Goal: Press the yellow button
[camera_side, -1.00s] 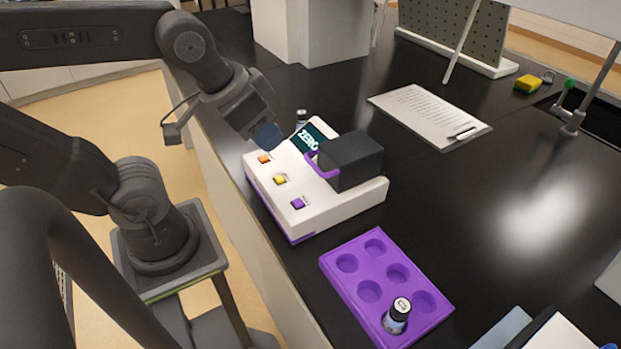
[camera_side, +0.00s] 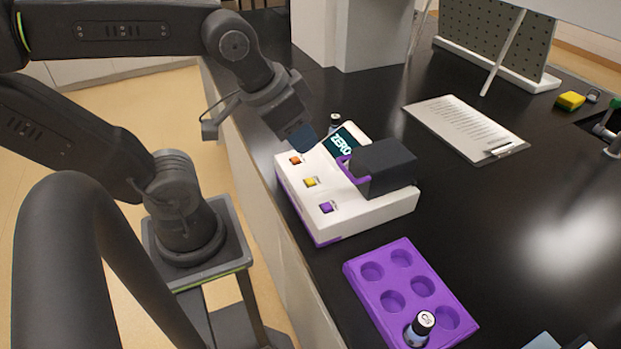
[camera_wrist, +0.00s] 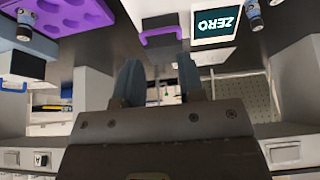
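The yellow button (camera_side: 311,182) is the middle of three buttons on the white machine (camera_side: 368,212), between an orange button (camera_side: 295,160) and a purple button (camera_side: 326,207). My gripper (camera_side: 304,138) hangs just above and behind the orange button, apart from the yellow one. The yellow button is unobstructed in the side view and does not show in the wrist view. In the wrist view my two blue-grey fingers (camera_wrist: 160,82) stand apart with nothing between them. The machine's screen (camera_wrist: 215,22) reads ZERO.
A dark block (camera_side: 386,166) with a purple handle sits on the machine. A purple rack (camera_side: 400,270) holding a vial (camera_side: 420,328) stands in front. Another vial (camera_side: 335,121) stands behind the machine. A clipboard (camera_side: 465,130) lies to the right on the black bench.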

